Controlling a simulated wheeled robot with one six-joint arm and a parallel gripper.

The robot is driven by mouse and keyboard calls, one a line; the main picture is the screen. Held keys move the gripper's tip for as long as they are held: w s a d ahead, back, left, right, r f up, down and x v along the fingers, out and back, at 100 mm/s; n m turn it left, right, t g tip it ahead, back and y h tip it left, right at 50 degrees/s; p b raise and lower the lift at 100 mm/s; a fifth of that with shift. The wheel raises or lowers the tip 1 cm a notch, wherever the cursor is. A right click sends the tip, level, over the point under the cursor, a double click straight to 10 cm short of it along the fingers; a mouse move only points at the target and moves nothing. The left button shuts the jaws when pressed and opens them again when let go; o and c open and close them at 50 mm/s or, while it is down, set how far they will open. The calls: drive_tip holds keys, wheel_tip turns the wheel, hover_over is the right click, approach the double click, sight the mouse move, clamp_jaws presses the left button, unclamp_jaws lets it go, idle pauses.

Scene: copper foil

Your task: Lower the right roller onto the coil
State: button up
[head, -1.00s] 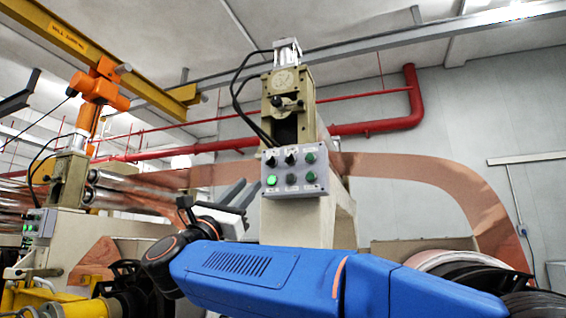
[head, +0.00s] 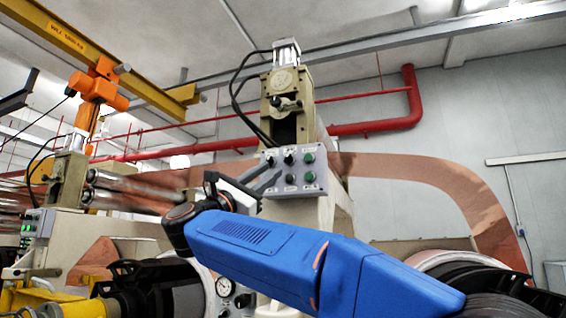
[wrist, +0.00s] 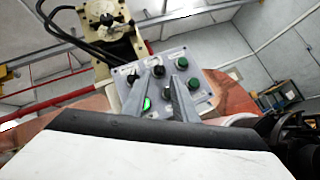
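A grey control panel (head: 310,172) with knobs and green buttons is on the front of the beige roller stand (head: 292,95). My gripper (head: 277,178) is in front of the panel's left part. In the wrist view my gripper (wrist: 160,75) has its two fingers apart with nothing held. Whether a fingertip touches the panel I cannot tell. A dark coil (head: 480,280) sits at lower right; which roller is the right one is unclear.
A copper strip (head: 430,175) arches from behind the stand down to the right. Another stand (head: 68,180) with shiny rollers (head: 130,198) is at left. Red pipes (head: 405,124) run along the wall. A pressure gauge (head: 225,286) shows below my arm.

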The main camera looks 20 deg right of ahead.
sight(286, 160)
drive_tip(key=x, duration=0.7)
drive_tip(key=shift+w+d+r, duration=0.1)
drive_tip(key=shift+d+r, duration=0.05)
drive_tip(key=shift+d, duration=0.1)
clamp_jaws()
